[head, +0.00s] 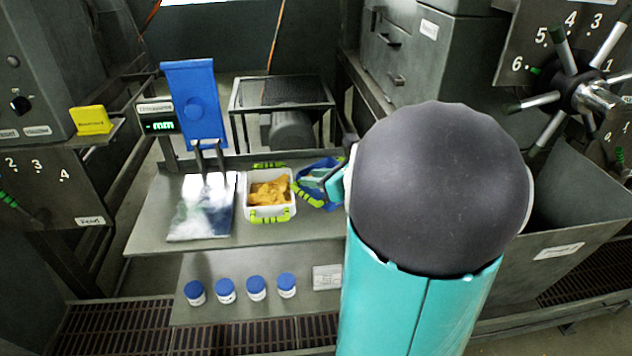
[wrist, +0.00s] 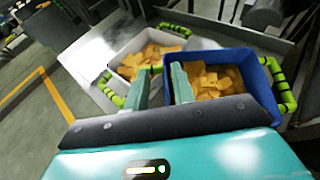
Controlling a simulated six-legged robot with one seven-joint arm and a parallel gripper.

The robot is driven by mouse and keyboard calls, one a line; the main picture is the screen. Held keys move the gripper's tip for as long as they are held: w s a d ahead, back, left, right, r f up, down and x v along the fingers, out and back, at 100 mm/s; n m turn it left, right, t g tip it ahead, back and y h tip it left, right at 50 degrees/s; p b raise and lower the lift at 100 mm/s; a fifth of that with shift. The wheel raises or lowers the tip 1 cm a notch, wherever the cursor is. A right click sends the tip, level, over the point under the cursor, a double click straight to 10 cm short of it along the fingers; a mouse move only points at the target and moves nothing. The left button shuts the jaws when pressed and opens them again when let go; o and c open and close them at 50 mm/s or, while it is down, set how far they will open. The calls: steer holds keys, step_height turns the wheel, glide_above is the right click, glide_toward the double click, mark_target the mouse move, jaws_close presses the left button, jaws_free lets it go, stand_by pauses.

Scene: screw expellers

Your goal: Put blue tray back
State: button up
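The blue tray (wrist: 233,118) holds yellow-orange chunks and has bright green handles. In the head view the blue tray (head: 316,170) sits on the grey shelf, right of the white tray, partly hidden by my arm. My gripper (wrist: 160,67) is at the blue tray's left side in the wrist view. Its two teal fingers are apart, one over the tray's inside and one outside its left wall. The wall and a green handle show between them. In the head view my gripper (head: 337,180) is partly hidden behind my arm.
A white tray (head: 269,213) with similar chunks stands close beside the blue tray. A shiny clear-looking sheet or bag (head: 203,208) lies left of it. Several blue-lidded jars (head: 256,288) stand on the lower shelf. A blue panel (head: 195,100) rises behind, and a metal frame (head: 283,95) stands at the back.

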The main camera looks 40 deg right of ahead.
steer(key=v, duration=1.2)
steer(key=s+a+n+g+h, duration=0.2)
steer(key=a+n+g, duration=0.5)
steer(key=a+n, duration=2.3)
steer(key=s+n, duration=0.1)
steer(key=n, duration=0.2)
steer(key=shift+f+n+g+h, duration=0.25)
steer(key=shift+n+g+h, duration=0.05)
steer(key=shift+n+g, duration=0.1)
steer(key=shift+s, duration=0.1)
steer(key=shift+c, duration=0.5)
